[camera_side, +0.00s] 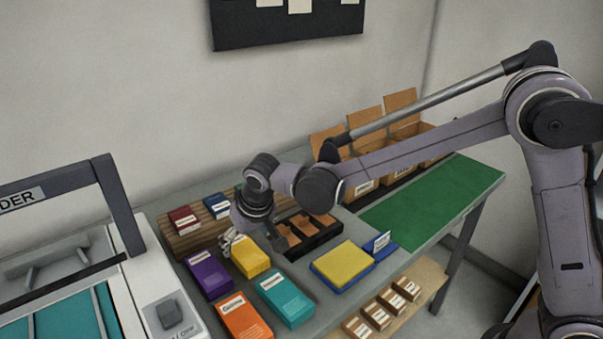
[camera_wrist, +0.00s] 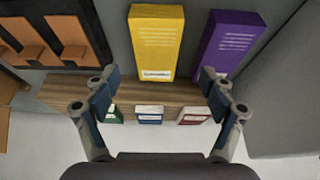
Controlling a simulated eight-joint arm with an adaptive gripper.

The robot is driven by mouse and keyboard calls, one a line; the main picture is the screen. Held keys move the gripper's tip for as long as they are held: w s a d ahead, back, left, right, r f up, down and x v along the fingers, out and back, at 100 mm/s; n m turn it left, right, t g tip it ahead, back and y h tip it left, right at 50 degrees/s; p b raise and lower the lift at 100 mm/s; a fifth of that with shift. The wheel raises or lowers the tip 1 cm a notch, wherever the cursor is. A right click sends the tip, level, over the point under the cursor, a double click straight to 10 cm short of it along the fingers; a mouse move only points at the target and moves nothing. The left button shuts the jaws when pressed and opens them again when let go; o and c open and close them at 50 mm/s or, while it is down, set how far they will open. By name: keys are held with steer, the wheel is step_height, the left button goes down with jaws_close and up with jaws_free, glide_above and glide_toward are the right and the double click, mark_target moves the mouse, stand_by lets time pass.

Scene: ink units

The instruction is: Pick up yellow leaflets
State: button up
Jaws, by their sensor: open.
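My gripper (camera_side: 232,240) is at the back edge of the yellow block in the side view, partly hidden by my wrist. In the wrist view my gripper (camera_wrist: 158,92) is open, its fingers spread wide. The near, labelled end of the yellow block lies just beyond and between the fingertips. Nothing is between the fingers in contact with them.
A purple block (camera_side: 209,275) stands close beside the yellow one. Teal (camera_side: 286,298) and orange (camera_side: 244,318) blocks are nearby. A wooden rack (camera_wrist: 60,93) holds small red, blue and green stacks. A black tray (camera_side: 328,236) lies to the right. The green mat (camera_side: 450,196) is clear.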

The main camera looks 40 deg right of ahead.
mark_target(245, 250)
steer(key=shift+d+x, duration=0.2)
steer(key=shift+x, duration=2.5)
steer(key=shift+w, duration=0.15)
steer(key=c, duration=1.3)
